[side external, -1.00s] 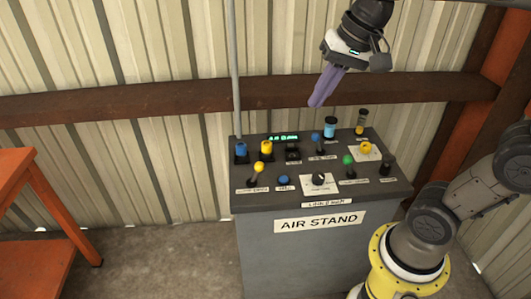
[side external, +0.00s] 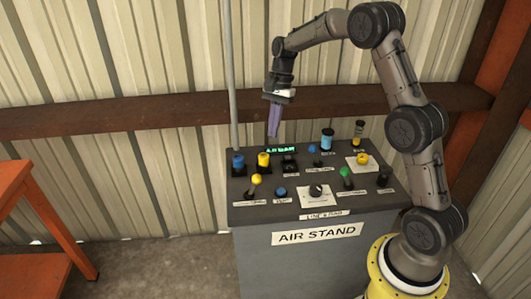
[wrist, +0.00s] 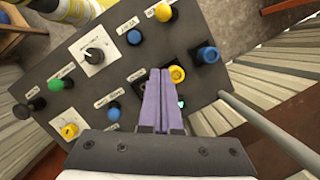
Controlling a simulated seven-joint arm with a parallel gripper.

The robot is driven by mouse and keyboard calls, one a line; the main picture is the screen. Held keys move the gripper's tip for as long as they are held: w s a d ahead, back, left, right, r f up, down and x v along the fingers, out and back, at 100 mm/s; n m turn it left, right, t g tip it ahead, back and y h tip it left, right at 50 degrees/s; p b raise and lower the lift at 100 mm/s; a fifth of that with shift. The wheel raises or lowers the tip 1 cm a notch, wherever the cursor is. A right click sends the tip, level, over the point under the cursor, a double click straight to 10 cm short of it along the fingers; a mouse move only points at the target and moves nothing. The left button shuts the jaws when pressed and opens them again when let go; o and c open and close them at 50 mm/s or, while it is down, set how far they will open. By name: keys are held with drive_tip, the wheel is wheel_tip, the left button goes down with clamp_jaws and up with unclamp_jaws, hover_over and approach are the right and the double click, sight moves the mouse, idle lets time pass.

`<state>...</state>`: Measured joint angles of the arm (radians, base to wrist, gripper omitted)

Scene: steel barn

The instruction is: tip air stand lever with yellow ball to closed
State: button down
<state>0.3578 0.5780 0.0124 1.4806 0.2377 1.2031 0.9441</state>
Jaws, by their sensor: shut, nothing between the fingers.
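The air stand (side external: 290,234) is a grey cabinet with controls on its top panel. The lever with the yellow ball (side external: 256,180) stands at the front left of the panel. Its yellow ball also shows in the wrist view (wrist: 163,13), at the top, where its shaft is mostly hidden under the ball. My gripper (side external: 272,135) has purple fingers pointing down above the back of the panel, apart from the lever. In the wrist view the fingers (wrist: 161,72) are together and empty, beside a yellow knob.
Near the lever are a yellow knob (side external: 263,160), a blue knob (side external: 238,163) and a blue button (side external: 280,192). A green-ball lever (side external: 345,172) stands to the right. A grey pole (side external: 233,75) rises behind the panel's left corner. An orange table (side external: 30,200) is at far left.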

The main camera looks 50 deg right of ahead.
sight(254, 185)
drive_tip(key=x, duration=0.9)
drive_tip(key=a, duration=0.3)
drive_tip(key=shift+s+f, duration=0.25)
drive_tip(key=shift+s, duration=0.05)
drive_tip(key=shift+a, duration=0.55)
drive_tip(key=shift+w+a+r+h, duration=0.15)
drive_tip(key=shift+a+h, duration=0.05)
drive_tip(key=shift+h, duration=0.1)
drive_tip(key=shift+w+a+r+g+h, duration=0.15)
drive_tip(key=shift+w+a+g+h, duration=0.2)
drive_tip(key=shift+g, duration=0.25)
